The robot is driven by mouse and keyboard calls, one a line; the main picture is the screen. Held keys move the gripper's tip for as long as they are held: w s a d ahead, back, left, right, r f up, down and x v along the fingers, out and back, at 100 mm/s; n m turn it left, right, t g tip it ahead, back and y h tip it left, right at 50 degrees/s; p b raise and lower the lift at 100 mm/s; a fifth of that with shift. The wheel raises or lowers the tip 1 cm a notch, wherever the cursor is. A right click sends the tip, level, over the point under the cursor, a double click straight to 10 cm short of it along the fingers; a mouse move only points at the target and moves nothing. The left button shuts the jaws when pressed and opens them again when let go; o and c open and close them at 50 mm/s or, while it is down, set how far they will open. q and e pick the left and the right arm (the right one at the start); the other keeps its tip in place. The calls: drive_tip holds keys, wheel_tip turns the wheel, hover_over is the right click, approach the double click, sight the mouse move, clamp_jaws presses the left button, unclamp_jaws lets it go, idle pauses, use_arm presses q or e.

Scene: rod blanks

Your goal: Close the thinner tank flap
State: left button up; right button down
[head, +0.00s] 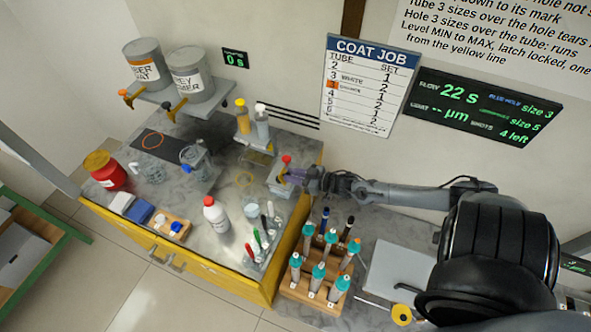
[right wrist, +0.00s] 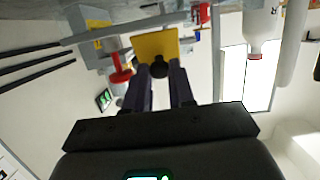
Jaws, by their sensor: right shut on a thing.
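My right gripper (head: 291,177) reaches in from the right to a small grey box (head: 279,188) at the right end of the steel bench, likely the thinner tank. In the right wrist view, a yellow square flap (right wrist: 155,42) with a dark round knob (right wrist: 159,66) is just ahead of the fingertips. The right gripper (right wrist: 160,72) is shut on this knob. A red handle (right wrist: 120,74) stands beside the flap. The flap's hinge and the opening are hard to make out. My left gripper is not in view.
A rack of teal-capped tubes (head: 318,265) stands below my right arm. A white bottle (head: 216,217) and several pens (head: 257,242) stand on the bench. Two bottles (head: 243,117) stand behind, near the wall. Two grey cans (head: 188,73) sit on a shelf.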

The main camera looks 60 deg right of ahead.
sight(282, 172)
drive_tip(key=w+g+p, duration=0.1)
drive_tip(key=p, duration=0.1)
drive_tip(key=w+r+g+p, duration=0.1)
drive_tip(key=g+p, duration=0.1)
drive_tip(key=p, duration=0.1)
drive_tip(key=g+p, duration=0.2)
drive_tip(key=p, duration=0.1)
drive_tip(key=shift+w+a+r+h, duration=0.15)
drive_tip(key=shift+w+r+h, duration=0.15)
drive_tip(key=shift+w, duration=0.1)
drive_tip(key=shift+w+f+g+p, duration=0.2)
drive_tip(key=shift+w+g+p, duration=0.35)
drive_tip(key=shift+g, duration=0.45)
drive_tip(key=shift+w+a+f+g+p, duration=0.1)
drive_tip(key=shift+w+f+g+p, duration=0.2)
drive_tip(key=shift+g, duration=0.6)
drive_tip(key=shift+w+f+g+h, duration=0.25)
drive_tip(key=shift+w+g+h, duration=0.1)
drive_tip(key=shift+g, duration=0.65)
drive_tip(key=shift+w+a+f+g+b, duration=0.1)
drive_tip(key=shift+w+f+g+b, duration=0.15)
drive_tip(key=shift+g, duration=0.35)
drive_tip(key=shift+s, duration=0.1)
drive_tip(key=shift+f, duration=0.1)
drive_tip(key=c, duration=1)
unclamp_jaws()
drive_tip(key=shift+o, duration=0.2)
